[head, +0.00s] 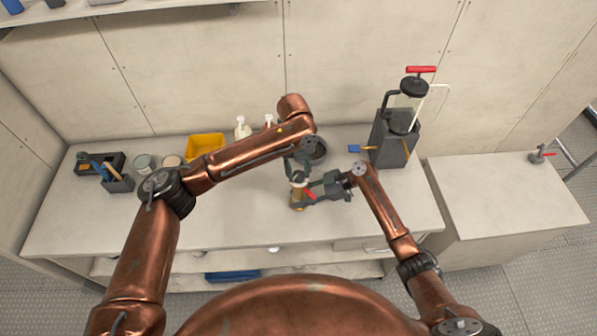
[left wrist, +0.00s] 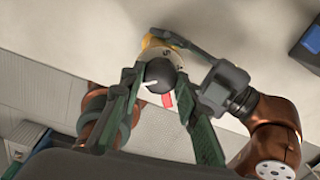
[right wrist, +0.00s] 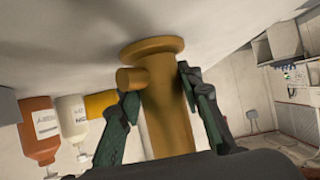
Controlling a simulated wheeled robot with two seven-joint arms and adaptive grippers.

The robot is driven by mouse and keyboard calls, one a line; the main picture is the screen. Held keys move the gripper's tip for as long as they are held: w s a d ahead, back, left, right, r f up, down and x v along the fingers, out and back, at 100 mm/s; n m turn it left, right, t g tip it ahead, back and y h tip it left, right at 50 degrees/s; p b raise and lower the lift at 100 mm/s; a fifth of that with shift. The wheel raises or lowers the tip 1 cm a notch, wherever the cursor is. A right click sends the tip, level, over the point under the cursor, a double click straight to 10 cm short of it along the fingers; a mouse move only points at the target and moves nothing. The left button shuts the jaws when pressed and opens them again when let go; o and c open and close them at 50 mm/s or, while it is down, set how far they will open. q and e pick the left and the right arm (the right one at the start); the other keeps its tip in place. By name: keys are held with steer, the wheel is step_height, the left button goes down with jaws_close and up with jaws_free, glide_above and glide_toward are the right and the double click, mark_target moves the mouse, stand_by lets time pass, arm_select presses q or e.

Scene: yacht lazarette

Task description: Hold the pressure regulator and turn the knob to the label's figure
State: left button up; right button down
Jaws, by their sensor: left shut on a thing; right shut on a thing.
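The pressure regulator (head: 296,200) stands on the bench, with a brass body (right wrist: 165,105) that has a round flange and a side stub. Its dark knob (left wrist: 158,74) has a white pointer line, and beside it a pale dial ring (left wrist: 152,42) carries figures too small to read surely. A small red part (left wrist: 168,100) shows next to the knob. My left gripper (head: 298,178) reaches down from above and is shut on the knob. My right gripper (head: 312,194) comes from the right and is shut on the brass body, as the right wrist view (right wrist: 157,90) shows. I cannot read any label figure.
A yellow bin (head: 205,144) and white bottles (head: 242,128) stand behind my left arm. A dark pump unit (head: 396,140) with a red handle stands at the right back. Tool trays (head: 112,172) and jars sit at the left. The front of the bench (head: 240,225) is clear.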

mark_target(297, 174)
arm_select(q)
steer(key=shift+a+f, duration=0.1)
arm_select(e)
steer(key=shift+f, duration=0.1)
arm_select(q)
steer(key=o, duration=1.2)
steer(key=shift+c, duration=0.2)
step_height(297, 174, up, 12)
steer(key=shift+a, duration=0.15)
arm_select(e)
steer(key=c, duration=1.3)
jaws_free()
